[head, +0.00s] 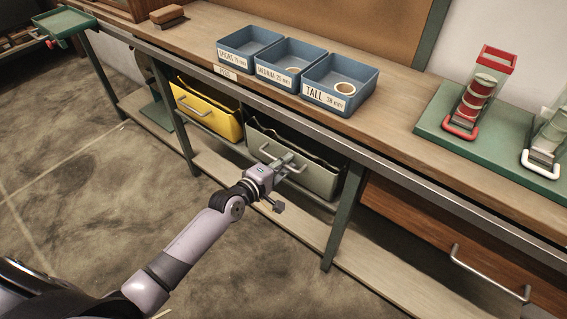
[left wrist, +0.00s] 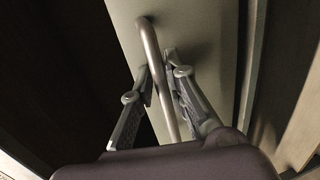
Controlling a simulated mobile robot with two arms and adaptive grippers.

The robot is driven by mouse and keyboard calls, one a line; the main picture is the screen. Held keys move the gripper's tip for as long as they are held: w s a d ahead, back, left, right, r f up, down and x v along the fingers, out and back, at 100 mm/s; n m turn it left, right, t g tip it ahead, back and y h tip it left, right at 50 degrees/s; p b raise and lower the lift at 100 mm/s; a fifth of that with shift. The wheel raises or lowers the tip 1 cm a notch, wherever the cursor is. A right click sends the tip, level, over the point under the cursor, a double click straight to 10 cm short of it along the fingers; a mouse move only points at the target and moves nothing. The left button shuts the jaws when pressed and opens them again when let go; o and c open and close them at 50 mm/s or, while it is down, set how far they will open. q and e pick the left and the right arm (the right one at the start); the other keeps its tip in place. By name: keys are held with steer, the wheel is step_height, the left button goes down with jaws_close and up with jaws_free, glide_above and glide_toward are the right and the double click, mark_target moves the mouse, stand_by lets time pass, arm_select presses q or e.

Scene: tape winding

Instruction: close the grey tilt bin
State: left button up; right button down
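The grey tilt bin (head: 322,180) hangs under the workbench, right of a yellow bin. Its front leans out and its dark inside shows along the top, so it stands at least partly open. My left gripper (head: 288,164) is at the bar handle on its front. In the left wrist view, the handle (left wrist: 150,40) runs between the two fingers (left wrist: 158,75), which sit close on both sides of it and look shut on it. The bin's front (left wrist: 205,40) is just behind the fingers. My right gripper is not in view.
The yellow bin (head: 207,110) also shows an open top. Blue trays (head: 340,88) stand on the workbench (head: 400,125) above. A table leg (head: 342,215) and a wooden drawer (head: 415,222) are to the right. A low shelf (head: 225,175) runs below; the floor in front is clear.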

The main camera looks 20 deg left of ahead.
arm_select(q)
steer(key=shift+o, duration=1.2)
steer(key=shift+a, duration=0.1)
steer(key=shift+a, duration=0.1)
steer(key=shift+s+a, duration=0.1)
steer(key=shift+s, duration=0.15)
steer(key=v, duration=1.1)
steer(key=shift+s+r, duration=0.15)
steer(key=shift+s, duration=0.1)
